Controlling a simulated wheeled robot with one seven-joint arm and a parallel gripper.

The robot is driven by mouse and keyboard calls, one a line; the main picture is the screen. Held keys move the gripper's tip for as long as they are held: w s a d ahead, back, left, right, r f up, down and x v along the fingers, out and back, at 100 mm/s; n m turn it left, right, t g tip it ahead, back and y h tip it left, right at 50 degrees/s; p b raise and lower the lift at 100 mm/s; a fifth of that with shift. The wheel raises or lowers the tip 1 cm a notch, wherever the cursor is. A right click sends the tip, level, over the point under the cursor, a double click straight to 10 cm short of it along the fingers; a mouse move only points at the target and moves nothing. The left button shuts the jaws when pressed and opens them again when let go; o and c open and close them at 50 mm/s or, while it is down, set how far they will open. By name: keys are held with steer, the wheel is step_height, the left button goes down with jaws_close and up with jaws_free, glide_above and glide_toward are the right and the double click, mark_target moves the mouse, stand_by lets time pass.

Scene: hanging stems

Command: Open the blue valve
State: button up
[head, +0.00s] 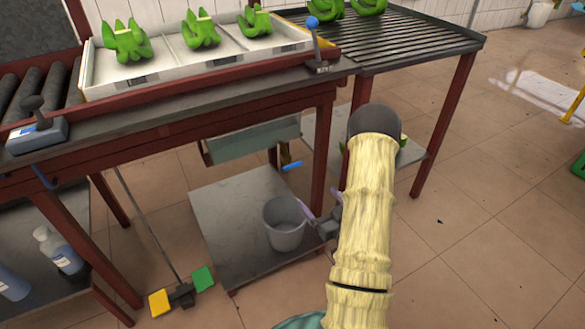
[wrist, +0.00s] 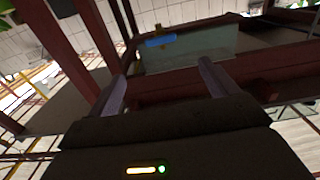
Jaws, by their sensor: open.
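The blue valve handle (head: 292,165) is a short flat lever below the table, beside the grey-green trough. In the wrist view the blue handle (wrist: 160,41) sits on a brass-coloured fitting against the trough, ahead of the fingers and between their lines. My gripper (head: 318,209) is below and to the right of the handle in the head view, near the bucket. Its two pale purple fingers are apart and empty in the wrist view (wrist: 163,80). The handle appears apart from both fingers.
A grey bucket (head: 284,226) stands on the lower shelf (head: 222,212) under the trough (head: 240,141). A dark red table leg (head: 320,155) stands near my arm. Green banana bunches (head: 130,42) lie in the white tray above. Open floor lies to the right.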

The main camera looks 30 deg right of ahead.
mark_target(293, 167)
steer(key=w+b, duration=0.1)
steer(key=w, duration=0.4)
steer(key=w+b, duration=0.2)
steer(key=w, duration=0.4)
steer(key=w+b, duration=0.1)
steer(key=w, duration=0.4)
steer(key=shift+w+a+b, duration=0.3)
steer(key=shift+w+b, duration=0.05)
steer(key=c, duration=1)
